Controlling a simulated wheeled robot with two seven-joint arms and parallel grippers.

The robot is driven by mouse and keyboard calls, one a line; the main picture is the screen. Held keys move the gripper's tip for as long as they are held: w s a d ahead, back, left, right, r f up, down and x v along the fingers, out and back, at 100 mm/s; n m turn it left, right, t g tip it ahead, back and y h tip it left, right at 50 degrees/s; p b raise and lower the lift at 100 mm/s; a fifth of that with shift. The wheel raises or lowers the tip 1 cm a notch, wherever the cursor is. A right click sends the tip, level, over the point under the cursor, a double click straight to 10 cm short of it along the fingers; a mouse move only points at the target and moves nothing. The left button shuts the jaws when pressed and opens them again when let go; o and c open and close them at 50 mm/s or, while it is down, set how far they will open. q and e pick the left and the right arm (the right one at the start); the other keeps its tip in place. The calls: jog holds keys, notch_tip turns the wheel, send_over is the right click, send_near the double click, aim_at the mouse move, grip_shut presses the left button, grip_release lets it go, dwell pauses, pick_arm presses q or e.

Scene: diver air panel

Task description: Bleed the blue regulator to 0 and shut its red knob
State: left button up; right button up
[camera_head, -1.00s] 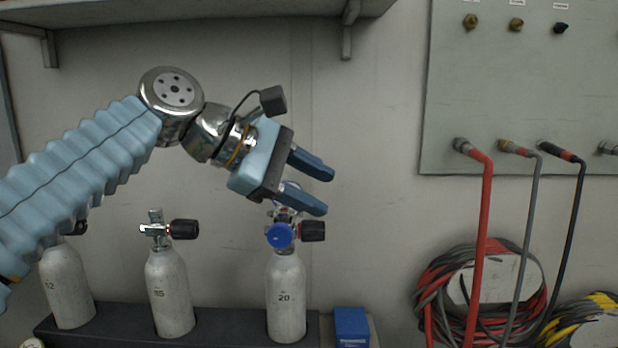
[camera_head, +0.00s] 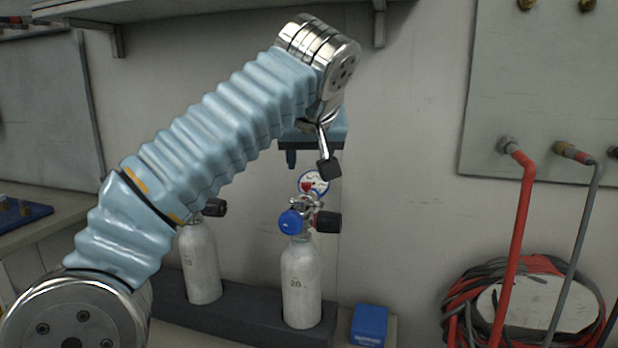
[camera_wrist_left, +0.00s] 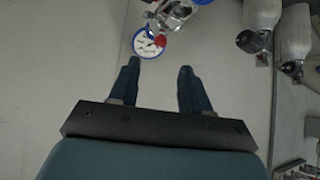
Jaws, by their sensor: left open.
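The blue regulator (camera_head: 291,221) sits on the valve of the grey cylinder marked 20 (camera_head: 301,285). Its round white gauge (camera_head: 314,183) with a blue rim stands above it, and a small red knob (camera_head: 306,187) shows in front of the gauge. In the left wrist view the red knob (camera_wrist_left: 160,41) and the gauge (camera_wrist_left: 146,44) lie just beyond the fingertips. My left gripper (camera_wrist_left: 157,66) is open and empty, pointing at the gauge and apart from it. In the head view my left gripper (camera_head: 290,160) is mostly hidden behind its wrist, above the regulator. The gauge reading is too small to tell.
A black valve knob (camera_head: 327,222) sits right of the regulator. Another cylinder (camera_head: 199,262) stands to the left in the dark rack (camera_head: 235,322). A blue box (camera_head: 369,325) is at the right. Red and grey hoses hang from the wall panel (camera_head: 540,100) farther right.

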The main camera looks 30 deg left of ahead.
aim_at(306, 183)
pick_arm(q)
jog(key=b+x, duration=0.1)
jog(key=x, duration=0.7)
